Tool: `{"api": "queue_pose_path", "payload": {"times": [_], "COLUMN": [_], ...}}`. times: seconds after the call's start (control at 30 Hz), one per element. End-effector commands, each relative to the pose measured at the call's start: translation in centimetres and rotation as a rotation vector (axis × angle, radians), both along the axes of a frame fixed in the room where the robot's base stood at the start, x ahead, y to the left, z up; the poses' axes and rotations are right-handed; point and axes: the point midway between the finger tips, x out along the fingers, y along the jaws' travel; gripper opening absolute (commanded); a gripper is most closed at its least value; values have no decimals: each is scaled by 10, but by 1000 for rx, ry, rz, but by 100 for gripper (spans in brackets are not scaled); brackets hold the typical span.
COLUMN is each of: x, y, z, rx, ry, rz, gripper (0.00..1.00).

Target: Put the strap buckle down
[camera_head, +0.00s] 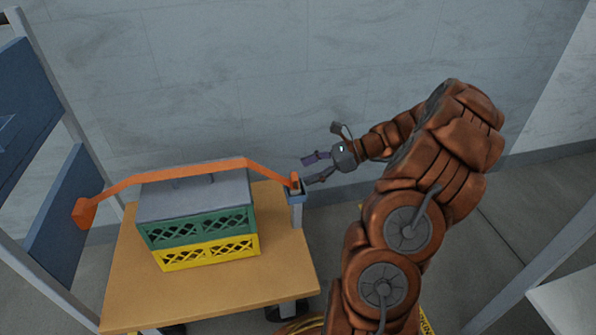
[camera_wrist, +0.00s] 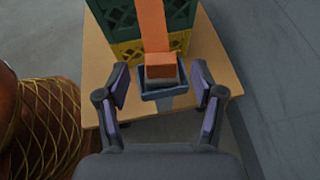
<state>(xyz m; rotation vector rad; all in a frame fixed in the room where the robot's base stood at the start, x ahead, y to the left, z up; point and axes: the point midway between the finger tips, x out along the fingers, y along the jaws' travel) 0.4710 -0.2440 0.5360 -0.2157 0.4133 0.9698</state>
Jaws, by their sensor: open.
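The orange strap (camera_head: 190,171) runs over the top of the stacked crates. One end hangs at the left with an orange block (camera_head: 84,212). The other end carries the orange strap buckle (camera_head: 295,182), which sits in a small blue-grey holder (camera_head: 297,197) on a post at the table's right edge. In the wrist view the buckle (camera_wrist: 161,66) rests in the holder (camera_wrist: 163,91), between and ahead of my fingers. My gripper (camera_head: 308,170) is open, to the right of the buckle. In the wrist view, the two fingers (camera_wrist: 163,100) are spread apart, with clear gaps on both sides of the buckle.
A green crate (camera_head: 200,228) sits on a yellow crate (camera_head: 208,252) with a grey lid (camera_head: 190,196) on top, on a wooden table (camera_head: 125,290). A blue-panelled rack (camera_head: 55,190) stands at the left. A pale surface (camera_head: 570,305) is at the lower right.

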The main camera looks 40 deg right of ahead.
Motion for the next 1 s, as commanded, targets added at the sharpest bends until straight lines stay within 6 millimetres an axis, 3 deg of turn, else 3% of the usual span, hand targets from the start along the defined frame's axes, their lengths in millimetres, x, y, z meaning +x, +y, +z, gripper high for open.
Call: {"api": "queue_pose_path", "payload": {"times": [0.1,0.33,0.67,0.77,0.83,1.0], "x": [-11,-29,-36,-32,-28,-27], "y": [-21,-46,-53,-38,-16,61], "z": [13,26,31,36,43,62], "rx": [-6,-4,-4,-24,-54,-167], "ry": [-1,0,0,-9,-24,-76], "rz": [-6,-4,5,48,112,355], "gripper": [68,68,68,68,68,68]}}
